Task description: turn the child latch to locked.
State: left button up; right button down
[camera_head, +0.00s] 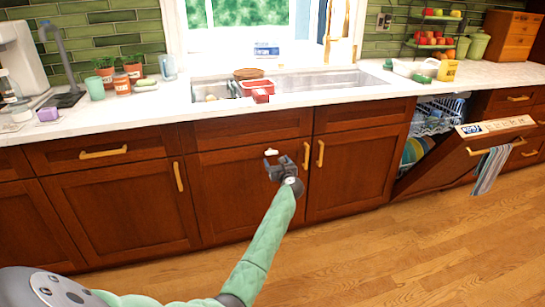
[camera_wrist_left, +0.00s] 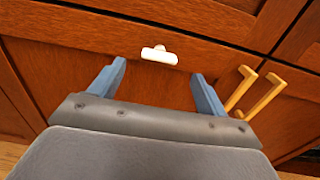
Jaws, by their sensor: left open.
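The child latch (camera_head: 271,152) is a small white piece on the wooden cabinet front below the sink, near the top of the left door of the pair. In the left wrist view the latch (camera_wrist_left: 159,54) shows as a white bar with a small knob on its upper edge, lying nearly level. My left gripper (camera_head: 272,162) is open and empty, just below the latch in the head view. In the left wrist view its two blue-grey fingers (camera_wrist_left: 157,84) stand apart, with the latch beyond and between them. No contact with the latch shows. My right gripper is not in view.
Brass handles (camera_head: 306,155) stick out from the cabinet just right of my left gripper; they also show in the left wrist view (camera_wrist_left: 250,92). A dishwasher with its door (camera_head: 450,155) partly open stands at the right. The wooden floor (camera_head: 400,260) in front is clear.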

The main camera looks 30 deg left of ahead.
aim_at(272, 153)
pick_arm(q)
jog(key=shift+x, duration=3.45)
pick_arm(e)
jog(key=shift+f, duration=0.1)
pick_arm(q)
jog(key=c, duration=1)
